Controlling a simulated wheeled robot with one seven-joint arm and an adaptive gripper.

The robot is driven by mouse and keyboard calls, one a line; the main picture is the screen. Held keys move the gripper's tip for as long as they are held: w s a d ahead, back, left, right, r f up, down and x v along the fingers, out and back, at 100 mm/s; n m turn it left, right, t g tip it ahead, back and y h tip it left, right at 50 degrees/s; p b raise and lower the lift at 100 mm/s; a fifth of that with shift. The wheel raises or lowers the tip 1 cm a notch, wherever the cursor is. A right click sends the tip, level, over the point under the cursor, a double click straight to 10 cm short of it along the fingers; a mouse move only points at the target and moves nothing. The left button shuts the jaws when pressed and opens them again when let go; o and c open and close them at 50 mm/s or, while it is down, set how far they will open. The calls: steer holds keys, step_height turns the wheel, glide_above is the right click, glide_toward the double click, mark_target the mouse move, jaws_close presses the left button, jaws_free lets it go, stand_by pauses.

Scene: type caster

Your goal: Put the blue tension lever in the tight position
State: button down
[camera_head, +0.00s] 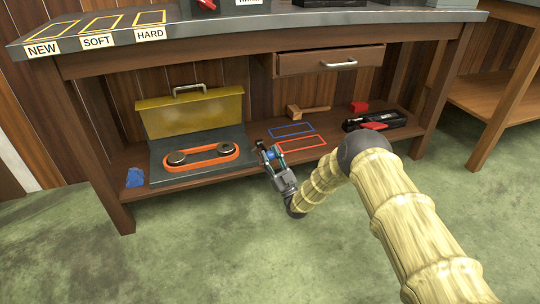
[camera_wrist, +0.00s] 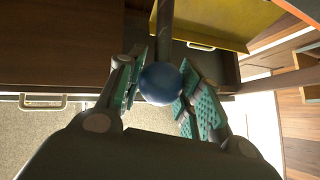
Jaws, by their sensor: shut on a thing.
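The blue tension lever shows in the wrist view as a round blue knob (camera_wrist: 162,82) on a dark rod. My gripper (camera_head: 270,154) is shut on the knob, with a teal-padded finger on each side. In the head view the gripper is just right of the belt unit's grey base (camera_head: 159,171), and the fingers mostly hide the lever. The unit has an orange belt (camera_head: 210,163) around two dark pulleys and a raised yellow cover (camera_head: 193,113). I cannot tell the lever's exact angle.
Right of my gripper lie a blue frame outline (camera_head: 293,130), a red one (camera_head: 301,143), a mallet (camera_head: 308,111) and a black-and-red tool (camera_head: 375,121). A blue crumpled thing (camera_head: 134,178) lies left.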

steer(key=shift+f, duration=0.15)
steer(key=c, duration=0.9)
jaws_free()
steer(key=shift+c, duration=0.2)
steer(key=v, duration=1.2)
